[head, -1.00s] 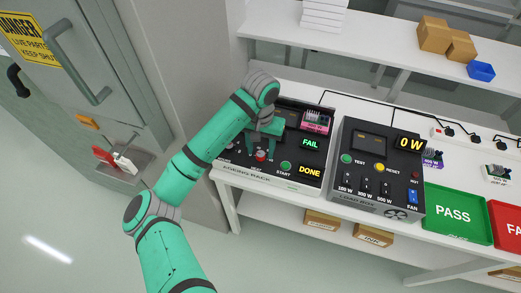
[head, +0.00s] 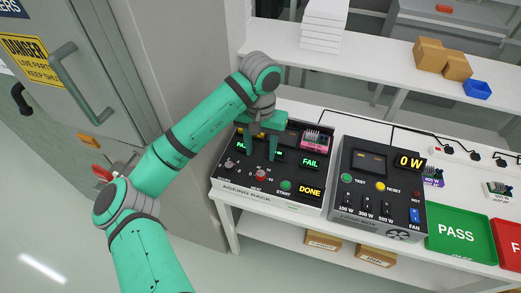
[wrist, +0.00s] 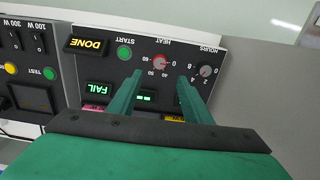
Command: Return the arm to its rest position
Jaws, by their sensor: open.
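My gripper (head: 262,150) is open and empty, fingers pointing down over the ageing rack (head: 267,198) in the head view. The wrist view also shows my gripper (wrist: 160,95), its two green fingers apart above the rack's panel. The rack panel carries a red HEAT knob (wrist: 160,63), an HOURS knob (wrist: 205,71) and a green START button (wrist: 124,53). Its displays read FAIL (head: 310,162) and DONE (head: 310,191). A pink module (head: 317,139) sits at the rack's back right. My fingers hide part of the panel.
The load box (head: 378,190) stands right of the rack and reads 0 W. A green PASS tray (head: 459,237) and a red tray (head: 509,243) lie farther right. A white shelf (head: 385,52) with boxes runs behind. A grey cabinet door (head: 75,75) with a handle stands at left.

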